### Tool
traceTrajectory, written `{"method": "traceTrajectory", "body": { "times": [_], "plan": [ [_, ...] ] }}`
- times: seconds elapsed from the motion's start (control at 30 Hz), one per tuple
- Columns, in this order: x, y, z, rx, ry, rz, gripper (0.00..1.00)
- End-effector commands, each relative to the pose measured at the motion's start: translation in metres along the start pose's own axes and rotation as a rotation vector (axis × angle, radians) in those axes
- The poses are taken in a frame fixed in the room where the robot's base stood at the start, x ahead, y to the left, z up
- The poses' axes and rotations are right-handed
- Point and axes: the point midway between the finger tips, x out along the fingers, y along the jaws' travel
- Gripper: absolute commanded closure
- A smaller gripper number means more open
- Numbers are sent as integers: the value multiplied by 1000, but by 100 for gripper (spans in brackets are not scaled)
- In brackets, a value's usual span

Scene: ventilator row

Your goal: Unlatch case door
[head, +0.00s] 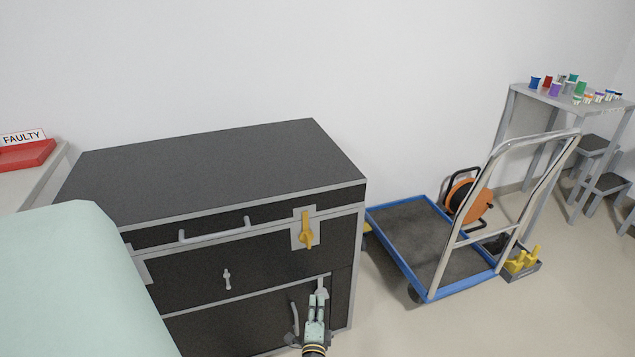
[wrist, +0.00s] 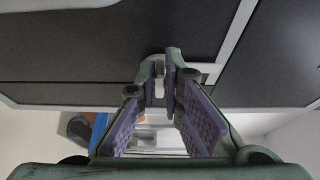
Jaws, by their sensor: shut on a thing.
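The black case (head: 215,160) with grey edging stands in the middle of the head view. Its lower door (head: 225,325) has a grey handle (head: 295,318) and looks shut, though its lower part is cut off. A small grey latch (head: 321,283) sits at the door's upper right corner. My gripper (head: 318,300) is at this latch, seen from above. In the wrist view my fingertips (wrist: 166,72) are closed around a small grey part of the latch (wrist: 158,88). The fingers hide much of the latch, so its exact angle cannot be told.
Above the door are a yellow latch (head: 306,231), a small grey knob (head: 227,279) and a lid handle (head: 215,231). A pale green surface (head: 70,285) fills the lower left. A blue-edged trolley (head: 415,240) stands right of the case, with bare floor in front.

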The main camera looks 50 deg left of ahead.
Motion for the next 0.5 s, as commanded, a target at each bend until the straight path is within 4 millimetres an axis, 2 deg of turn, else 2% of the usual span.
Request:
{"method": "traceTrajectory", "body": {
  "times": [0.3, 0.33, 0.5],
  "plan": [
    [0, 0, -1, 0, 3, 0, 100],
    [0, 0, -2, 0, 3, 0, 91],
    [0, 0, -1, 1, 2, 0, 79]
  ]
}}
